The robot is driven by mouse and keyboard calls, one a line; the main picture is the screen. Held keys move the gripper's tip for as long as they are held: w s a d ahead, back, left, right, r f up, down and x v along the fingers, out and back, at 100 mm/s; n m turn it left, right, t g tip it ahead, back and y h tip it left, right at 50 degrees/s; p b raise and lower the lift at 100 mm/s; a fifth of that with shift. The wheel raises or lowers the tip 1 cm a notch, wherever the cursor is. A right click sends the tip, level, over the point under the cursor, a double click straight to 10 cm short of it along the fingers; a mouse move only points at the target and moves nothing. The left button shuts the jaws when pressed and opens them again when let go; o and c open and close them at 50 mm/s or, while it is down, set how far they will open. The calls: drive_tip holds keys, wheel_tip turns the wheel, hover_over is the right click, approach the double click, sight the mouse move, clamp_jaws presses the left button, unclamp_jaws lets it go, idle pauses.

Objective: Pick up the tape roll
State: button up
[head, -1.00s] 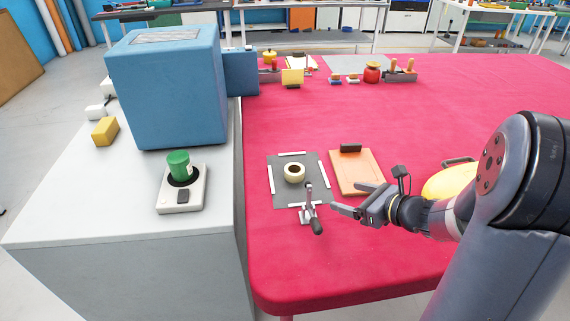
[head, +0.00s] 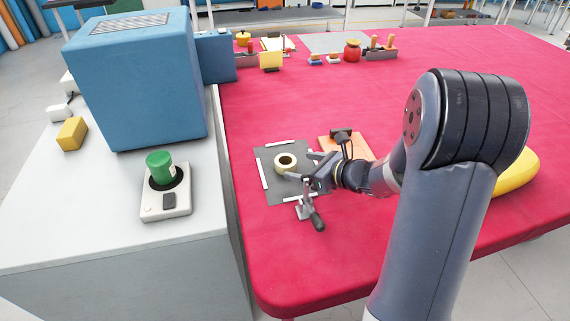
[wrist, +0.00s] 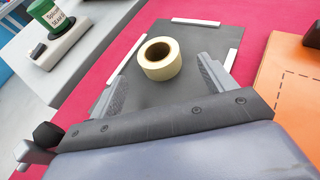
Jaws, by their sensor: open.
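The cream tape roll (head: 286,161) lies flat on a dark grey mat (head: 268,186) with white edge strips, on the red table. My gripper (head: 299,165) is open and empty just to the right of the roll, its fingers pointing at it. In the wrist view the tape roll (wrist: 160,58) is ahead of and between the two open fingers (wrist: 163,85), slightly beyond their tips. It appears apart from both fingers.
A toggle clamp (head: 309,210) stands at the mat's front edge, close below my gripper. An orange board (head: 350,146) with a dark block lies to the right. A white counter with a green-topped container on a scale (head: 165,200) is at left.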

sight(291, 163)
drive_tip(key=shift+x, duration=2.75)
drive_tip(key=shift+r, duration=0.15)
drive_tip(key=shift+c, duration=0.5)
drive_tip(key=c, duration=1)
